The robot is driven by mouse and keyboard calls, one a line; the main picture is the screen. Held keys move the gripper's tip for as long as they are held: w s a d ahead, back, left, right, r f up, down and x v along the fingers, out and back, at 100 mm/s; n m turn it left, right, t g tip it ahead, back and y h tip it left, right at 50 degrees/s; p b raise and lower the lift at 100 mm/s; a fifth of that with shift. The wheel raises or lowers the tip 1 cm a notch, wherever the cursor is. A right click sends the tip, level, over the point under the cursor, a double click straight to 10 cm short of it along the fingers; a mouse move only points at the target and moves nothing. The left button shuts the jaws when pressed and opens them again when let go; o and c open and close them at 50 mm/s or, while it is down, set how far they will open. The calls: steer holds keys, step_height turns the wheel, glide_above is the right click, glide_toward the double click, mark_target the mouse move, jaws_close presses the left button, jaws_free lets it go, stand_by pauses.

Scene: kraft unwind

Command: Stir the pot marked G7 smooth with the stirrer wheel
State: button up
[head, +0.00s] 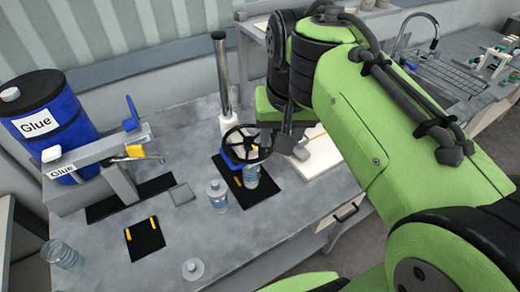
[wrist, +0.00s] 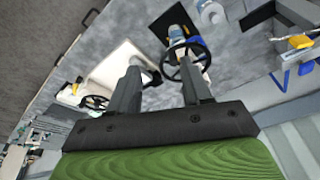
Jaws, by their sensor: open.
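The stirrer wheel (head: 243,155) is a dark spoked hand wheel above a black mat on the grey bench. A clear jar-like pot (head: 251,176) stands below it, with a label too small to read, so I cannot tell whether it is G7. A similar capped pot (head: 217,195) stands to its left. In the wrist view the wheel (wrist: 185,61) shows just beyond my right-hand finger. My gripper (wrist: 158,80) is open, with nothing seen between its fingers. In the head view my arm hides much of the gripper, close to the wheel's right side.
A blue glue drum (head: 55,120) and its dispenser stand at the left. A black mat with yellow marks (head: 145,238), an open glass (head: 61,255) and a round lid (head: 193,269) are nearer. A tall post (head: 221,75) rises behind the wheel. Bare bench lies at front.

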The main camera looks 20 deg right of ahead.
steer(key=w+d+f+m+g, duration=0.1)
steer(key=w+m+g, duration=0.2)
steer(key=w, duration=1)
steer(key=f+b, duration=0.1)
steer(key=f, duration=0.4)
steer(key=f+b, duration=0.1)
steer(key=f, duration=0.4)
steer(key=f+b, duration=0.1)
steer(key=f, duration=0.4)
steer(key=shift+s+f, duration=0.4)
jaws_close()
